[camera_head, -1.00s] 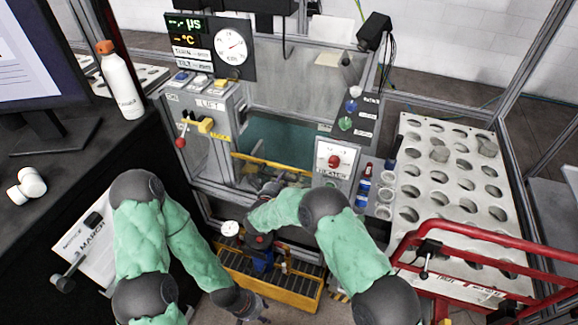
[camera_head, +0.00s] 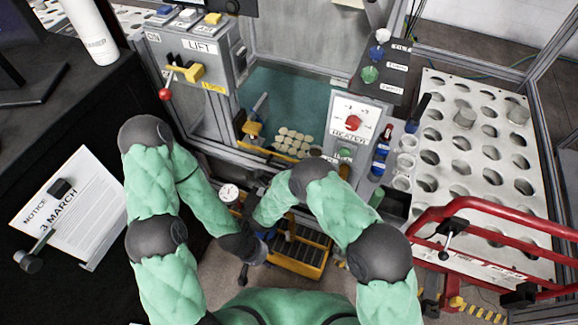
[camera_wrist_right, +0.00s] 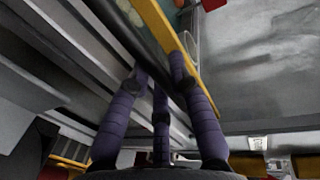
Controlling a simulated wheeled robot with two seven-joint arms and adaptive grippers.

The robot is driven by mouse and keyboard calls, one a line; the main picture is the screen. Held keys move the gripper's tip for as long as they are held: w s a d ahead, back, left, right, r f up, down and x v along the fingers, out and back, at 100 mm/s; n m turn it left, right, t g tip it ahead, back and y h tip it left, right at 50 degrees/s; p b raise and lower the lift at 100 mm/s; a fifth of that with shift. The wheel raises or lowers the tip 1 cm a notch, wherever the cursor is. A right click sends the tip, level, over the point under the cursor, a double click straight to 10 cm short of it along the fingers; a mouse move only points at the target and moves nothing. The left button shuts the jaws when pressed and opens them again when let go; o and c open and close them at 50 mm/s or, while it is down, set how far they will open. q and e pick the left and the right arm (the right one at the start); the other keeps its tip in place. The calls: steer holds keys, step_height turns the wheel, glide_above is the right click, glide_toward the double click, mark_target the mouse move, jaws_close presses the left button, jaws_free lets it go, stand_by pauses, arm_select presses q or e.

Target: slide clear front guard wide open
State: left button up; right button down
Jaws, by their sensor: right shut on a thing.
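The front guard's yellow edge strip (camera_wrist_right: 168,38) runs diagonally through the right wrist view. A grey, see-through-looking panel (camera_wrist_right: 255,75) lies to its right. My right gripper (camera_wrist_right: 157,68) is shut on the yellow-edged guard, with purple fingers on both sides of the edge. In the head view my right gripper (camera_head: 256,205) is low at the machine's front, mostly hidden by its own forearm. My left gripper (camera_head: 244,274) hangs lower, apart from the guard, small and dark; its finger opening is unclear. How far the guard stands open is hard to tell.
Pale pieces (camera_head: 293,141) lie on the teal floor inside the machine. The LIFT panel (camera_head: 200,60) is left, the HEATER box (camera_head: 354,123) right. A yellow-framed tray (camera_head: 300,257) lies below. A perforated white board (camera_head: 480,150) and red rail (camera_head: 490,220) stand right.

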steer(key=c, duration=1.1)
jaws_free()
steer(key=shift+r, duration=0.1)
step_height(320, 180, up, 10)
